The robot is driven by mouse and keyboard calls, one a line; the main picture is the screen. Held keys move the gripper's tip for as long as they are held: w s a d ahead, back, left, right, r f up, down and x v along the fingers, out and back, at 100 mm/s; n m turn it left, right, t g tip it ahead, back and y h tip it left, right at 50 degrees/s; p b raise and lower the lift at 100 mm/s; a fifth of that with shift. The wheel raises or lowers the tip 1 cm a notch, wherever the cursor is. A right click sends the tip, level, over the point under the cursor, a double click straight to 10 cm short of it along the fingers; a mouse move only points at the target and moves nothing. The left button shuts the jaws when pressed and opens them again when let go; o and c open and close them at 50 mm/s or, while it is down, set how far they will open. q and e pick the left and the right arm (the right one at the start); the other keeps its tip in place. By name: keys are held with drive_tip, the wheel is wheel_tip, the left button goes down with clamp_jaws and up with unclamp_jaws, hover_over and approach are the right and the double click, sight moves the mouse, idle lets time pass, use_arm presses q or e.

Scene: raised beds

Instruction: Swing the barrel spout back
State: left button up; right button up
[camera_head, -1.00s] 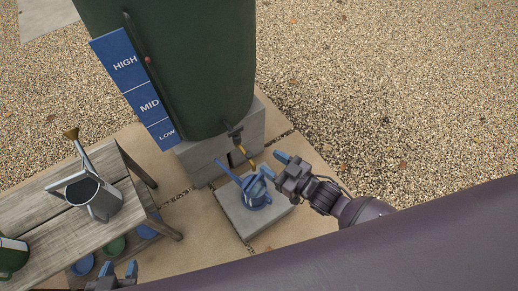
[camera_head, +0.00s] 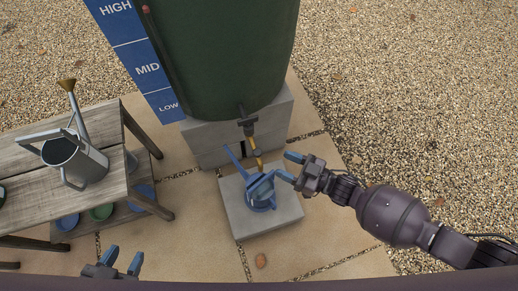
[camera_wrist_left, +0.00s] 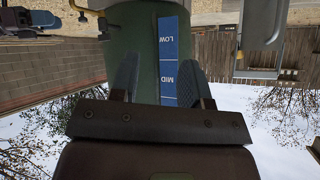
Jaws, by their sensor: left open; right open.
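The dark green barrel (camera_head: 225,60) stands on concrete blocks, with a dark tap (camera_head: 246,124) low on its front. A thin brass spout (camera_head: 256,150) hangs from the tap, pointing down over a small blue watering can (camera_head: 261,200). The can sits on a grey slab (camera_head: 285,213). My right gripper (camera_head: 287,167) is open just right of the spout's lower end and close above the can; whether it touches either I cannot tell. My left gripper (camera_head: 125,258) is open and empty at the lower left, away from the barrel; its fingers also show in the left wrist view (camera_wrist_left: 160,80).
A wooden bench (camera_head: 55,180) on the left carries a grey metal watering can (camera_head: 78,160). Blue and green round items (camera_head: 102,211) lie on its lower shelf. A blue HIGH/MID/LOW board (camera_head: 140,62) stands along the barrel's left side. Gravel at right is open.

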sight(258, 152)
drive_tip(key=b+x, duration=0.1)
drive_tip(key=x, duration=0.7)
drive_tip(key=shift+f, duration=0.15)
drive_tip(key=shift+w+a+b, duration=0.3)
drive_tip(key=shift+a+b, duration=0.05)
drive_tip(key=shift+a, duration=0.15)
drive_tip(key=shift+c, duration=0.3)
clamp_jaws()
